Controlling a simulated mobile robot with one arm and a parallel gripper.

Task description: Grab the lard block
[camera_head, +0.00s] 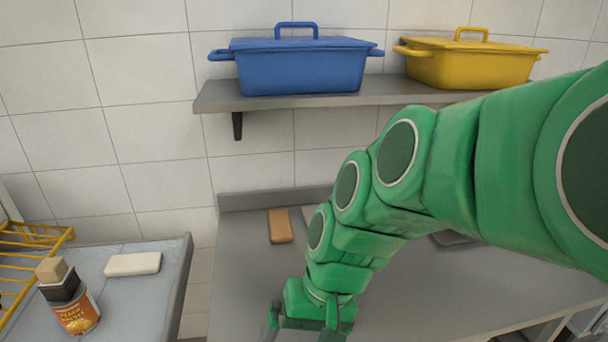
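A pale off-white block (132,264), which looks like the lard block, lies flat on the grey left table, near its back right part. My gripper (303,330) is at the bottom middle of the view, over the grey counter to the right of that table. It points down and is well apart from the block. Its two fingers stand apart with nothing seen between them; their tips are cut off by the lower picture edge.
An orange-brown block (280,226) lies on the counter (245,270). Blue (300,70) and yellow (470,65) lidded pots stand on a shelf (215,97).

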